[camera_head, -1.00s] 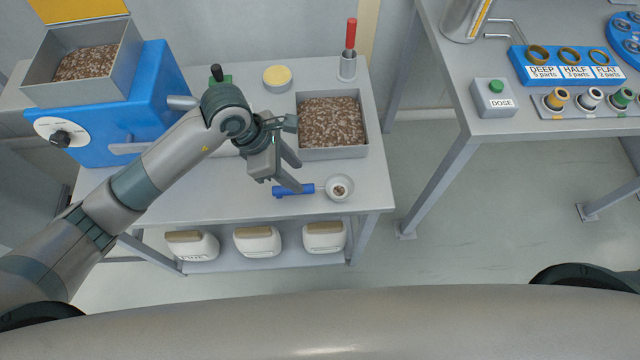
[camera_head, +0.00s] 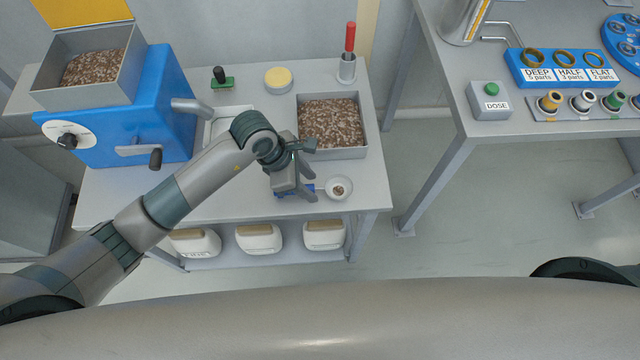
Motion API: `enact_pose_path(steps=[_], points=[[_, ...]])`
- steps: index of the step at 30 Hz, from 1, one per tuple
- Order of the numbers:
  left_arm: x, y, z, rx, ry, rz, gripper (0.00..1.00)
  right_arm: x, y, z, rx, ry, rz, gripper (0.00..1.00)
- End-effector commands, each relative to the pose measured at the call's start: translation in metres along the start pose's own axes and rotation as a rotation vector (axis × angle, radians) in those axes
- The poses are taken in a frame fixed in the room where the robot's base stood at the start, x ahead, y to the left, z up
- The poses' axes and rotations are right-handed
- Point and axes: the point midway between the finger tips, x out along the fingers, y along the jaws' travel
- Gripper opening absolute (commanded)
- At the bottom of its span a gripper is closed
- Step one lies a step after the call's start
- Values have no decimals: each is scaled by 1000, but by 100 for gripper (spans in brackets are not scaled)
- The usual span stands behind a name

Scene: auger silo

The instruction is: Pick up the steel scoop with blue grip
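The steel scoop (camera_head: 340,187) lies on the grey bench near its front edge. Its round bowl is at the right with a little brown material in it. Its blue grip (camera_head: 309,188) points left and is partly hidden by my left gripper (camera_head: 296,195). The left gripper points down over the grip, with its two fingers apart. I cannot tell whether the fingers are around the grip or still above it. My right gripper is not in view.
A grey tray of brown granules (camera_head: 333,123) stands just behind the scoop. A blue machine with a hopper (camera_head: 130,120) stands at the left of the bench (camera_head: 230,205). White bins (camera_head: 259,240) sit on the shelf below. A second table (camera_head: 480,130) stands to the right across a gap.

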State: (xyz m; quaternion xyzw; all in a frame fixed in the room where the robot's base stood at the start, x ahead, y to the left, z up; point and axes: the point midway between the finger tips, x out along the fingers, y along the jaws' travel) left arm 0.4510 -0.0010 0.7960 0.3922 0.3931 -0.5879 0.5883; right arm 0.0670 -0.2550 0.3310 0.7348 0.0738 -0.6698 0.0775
Motion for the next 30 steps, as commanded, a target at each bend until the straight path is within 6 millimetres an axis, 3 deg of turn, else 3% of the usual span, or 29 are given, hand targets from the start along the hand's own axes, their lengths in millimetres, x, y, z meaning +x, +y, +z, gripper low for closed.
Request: enact_pose_path(steps=[6, 19, 24, 30], points=[[15, 0, -1, -1, 1, 0, 39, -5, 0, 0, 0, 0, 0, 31], [16, 0, -1, 0, 1, 1, 39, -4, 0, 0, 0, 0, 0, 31], [15, 0, -1, 0, 1, 1, 1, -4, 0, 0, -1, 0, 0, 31], [15, 0, -1, 0, 1, 1, 0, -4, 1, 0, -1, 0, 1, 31]])
